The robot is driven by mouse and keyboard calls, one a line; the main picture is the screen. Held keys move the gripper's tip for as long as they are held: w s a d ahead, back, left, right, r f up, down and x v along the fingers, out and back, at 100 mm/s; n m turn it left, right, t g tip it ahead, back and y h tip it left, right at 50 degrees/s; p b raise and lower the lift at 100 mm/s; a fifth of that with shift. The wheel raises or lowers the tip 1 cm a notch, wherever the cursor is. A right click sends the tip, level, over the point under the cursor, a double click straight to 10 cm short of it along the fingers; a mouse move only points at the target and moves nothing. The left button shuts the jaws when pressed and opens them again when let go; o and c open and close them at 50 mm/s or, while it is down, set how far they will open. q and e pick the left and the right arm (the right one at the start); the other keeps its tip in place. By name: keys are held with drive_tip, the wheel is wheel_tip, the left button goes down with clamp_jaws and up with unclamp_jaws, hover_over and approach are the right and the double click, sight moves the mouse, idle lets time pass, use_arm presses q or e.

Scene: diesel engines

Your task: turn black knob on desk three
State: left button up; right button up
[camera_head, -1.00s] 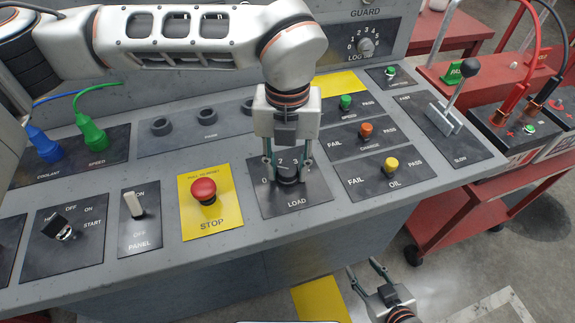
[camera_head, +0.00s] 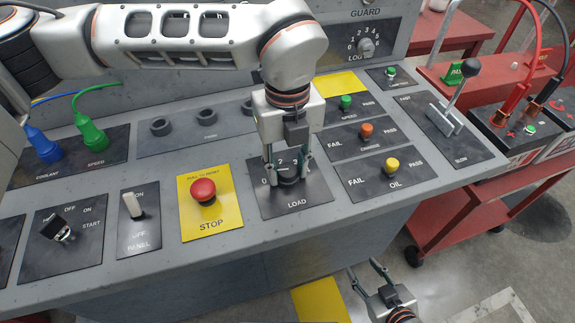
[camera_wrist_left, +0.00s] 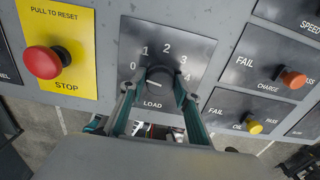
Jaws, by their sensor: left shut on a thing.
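The black LOAD knob (camera_head: 289,173) sits on its dark plate, marked 0 to 4, on the grey desk. My left gripper (camera_head: 287,175) points down at it with a finger on each side, shut on it. In the left wrist view the knob (camera_wrist_left: 160,77) lies between the two green-grey fingers (camera_wrist_left: 157,90), below the numbers. A short pale mark shows on the knob; its exact setting is hard to read. My right gripper (camera_head: 363,267) is open and empty, low in front of the desk.
The red STOP button (camera_head: 203,191) is just left of the LOAD plate. The yellow OIL button (camera_head: 391,165) and orange button (camera_head: 366,130) are to its right. A lever (camera_head: 458,92) stands farther right, beside a red cart (camera_head: 440,225).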

sight(288, 169)
use_arm(q)
drive_tip(key=o, duration=1.1)
drive_tip(key=shift+o, duration=0.2)
wheel_tip(288, 169, up, 12)
